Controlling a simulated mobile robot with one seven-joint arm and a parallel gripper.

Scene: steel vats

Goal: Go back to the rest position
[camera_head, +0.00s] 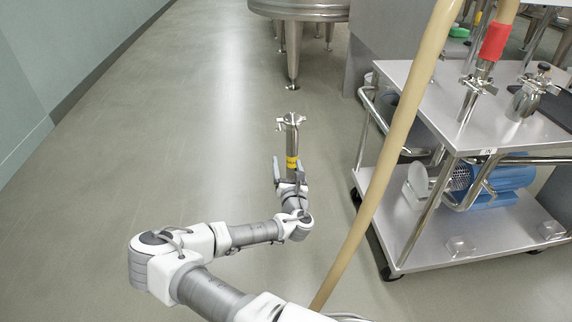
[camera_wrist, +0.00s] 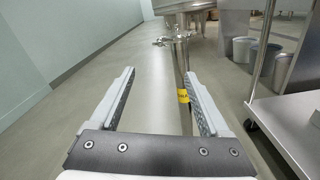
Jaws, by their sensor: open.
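My gripper (camera_head: 288,162) is open in the middle of the head view, out over the floor, with the arm reaching forward from below. In the wrist view its two fingers (camera_wrist: 160,72) are spread wide. A steel pipe piece with a clamp at its top and a yellow band (camera_head: 291,136) stands just beyond the fingers in the head view. In the wrist view the pipe (camera_wrist: 180,62) lies close to the right finger, and its lower end is hidden behind my gripper. I cannot tell whether they touch.
A steel cart (camera_head: 440,112) with a blue pump (camera_head: 494,186) on its lower shelf stands at the right. A beige hose (camera_head: 388,165) crosses in front of it. A steel vat (camera_head: 300,8) stands at the back. Floor at the left is clear up to the wall (camera_head: 45,60).

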